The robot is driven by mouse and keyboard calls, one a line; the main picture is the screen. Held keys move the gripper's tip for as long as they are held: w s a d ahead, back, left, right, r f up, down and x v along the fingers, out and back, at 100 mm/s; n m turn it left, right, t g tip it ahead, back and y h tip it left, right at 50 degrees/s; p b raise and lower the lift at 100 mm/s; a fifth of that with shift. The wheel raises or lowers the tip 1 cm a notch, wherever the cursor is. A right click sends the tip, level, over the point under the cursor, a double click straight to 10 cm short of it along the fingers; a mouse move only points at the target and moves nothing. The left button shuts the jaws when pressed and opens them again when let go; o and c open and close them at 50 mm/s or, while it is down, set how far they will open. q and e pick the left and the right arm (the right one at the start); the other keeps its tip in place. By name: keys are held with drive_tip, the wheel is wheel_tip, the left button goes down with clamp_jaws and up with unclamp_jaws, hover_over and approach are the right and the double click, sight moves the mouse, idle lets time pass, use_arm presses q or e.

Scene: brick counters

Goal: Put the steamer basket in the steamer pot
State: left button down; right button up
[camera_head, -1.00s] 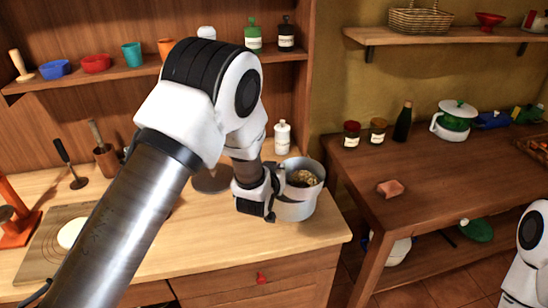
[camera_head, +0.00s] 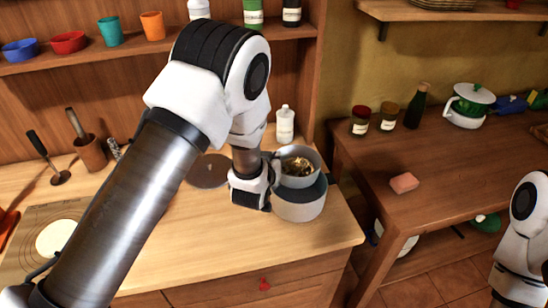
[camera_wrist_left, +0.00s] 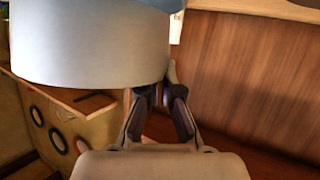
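The steamer basket (camera_head: 299,166) is a grey round vessel with brownish food inside. It is at the right end of the wooden counter, above the steamer pot (camera_head: 298,208), a wider pale pot with a dark inside showing below the basket's front. A gap between them is hard to judge. My left gripper (camera_head: 262,190) is at the basket's left side, its fingertips partly hidden. In the left wrist view, a large grey curved wall (camera_wrist_left: 90,50) fills the top, and the fingers (camera_wrist_left: 160,97) close together just below it, seemingly on the basket's handle. My right gripper is out of view.
A dark round lid (camera_head: 207,171) lies behind my left arm. A white bottle (camera_head: 285,125) stands behind the basket. Utensils and a board are at left, with a shelf above. A second table (camera_head: 450,180) at right holds jars, a sponge-like block and a green-lidded pot.

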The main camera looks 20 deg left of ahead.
use_arm(q)
drive_tip(key=c, duration=1.8)
unclamp_jaws()
drive_tip(key=shift+f, duration=0.3)
drive_tip(key=o, duration=0.5)
drive_tip(key=shift+r, duration=0.1)
drive_tip(key=shift+r, duration=0.15)
drive_tip(key=shift+r+p, duration=0.5)
drive_tip(key=shift+p, duration=0.05)
drive_tip(key=p+v, duration=0.2)
drive_tip(key=v, duration=0.9)
drive_tip(key=shift+s+p, duration=0.3)
drive_tip(key=shift+s, duration=0.15)
